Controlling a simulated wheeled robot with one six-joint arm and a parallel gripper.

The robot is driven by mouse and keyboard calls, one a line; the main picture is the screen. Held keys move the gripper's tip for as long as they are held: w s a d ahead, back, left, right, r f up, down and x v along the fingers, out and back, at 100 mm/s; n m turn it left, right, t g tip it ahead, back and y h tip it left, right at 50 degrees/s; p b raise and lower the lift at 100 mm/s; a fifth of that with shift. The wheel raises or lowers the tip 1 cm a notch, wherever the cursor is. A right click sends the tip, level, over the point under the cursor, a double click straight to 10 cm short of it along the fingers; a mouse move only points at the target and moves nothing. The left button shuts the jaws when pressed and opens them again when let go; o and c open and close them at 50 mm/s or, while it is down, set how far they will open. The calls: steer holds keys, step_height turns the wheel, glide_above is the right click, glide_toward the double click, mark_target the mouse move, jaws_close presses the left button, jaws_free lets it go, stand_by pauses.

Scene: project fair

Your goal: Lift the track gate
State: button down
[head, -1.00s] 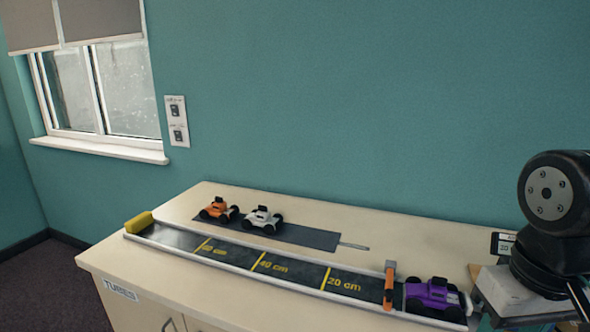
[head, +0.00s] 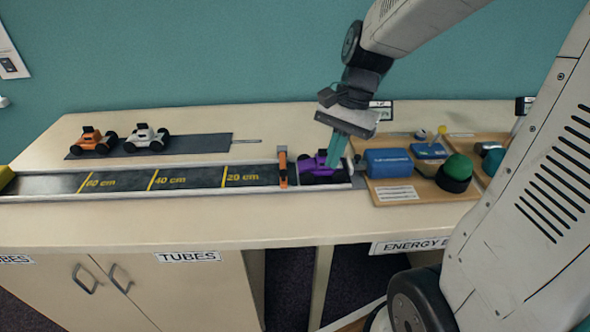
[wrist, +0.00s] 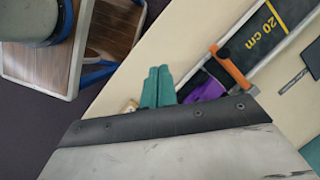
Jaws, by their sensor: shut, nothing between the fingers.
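The track gate is an orange upright piece (head: 283,168) across the track (head: 200,179), just left of the purple car (head: 315,166) in the head view. The gate also shows in the wrist view as an orange bar (wrist: 232,70), with part of the purple car (wrist: 205,92) below it. My gripper (head: 338,160) has teal fingers, shut and empty. In the head view the fingers overlap the car's right side; whether they touch it I cannot tell. The wrist view shows the closed fingers (wrist: 157,88) to the left of the car and gate.
An orange car (head: 92,140) and a white car (head: 147,137) stand on a dark strip behind the track. To the right, a wooden board holds a blue block (head: 388,162) and a green dome (head: 458,168). The counter in front of the track is clear.

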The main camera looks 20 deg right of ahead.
mark_target(283, 165)
steer(key=w+f+m+t+y, duration=0.2)
steer(key=w+m, duration=0.7)
steer(key=m, duration=0.2)
steer(key=x, duration=0.9)
steer(key=shift+s+f, duration=0.2)
steer(key=shift+r, duration=0.1)
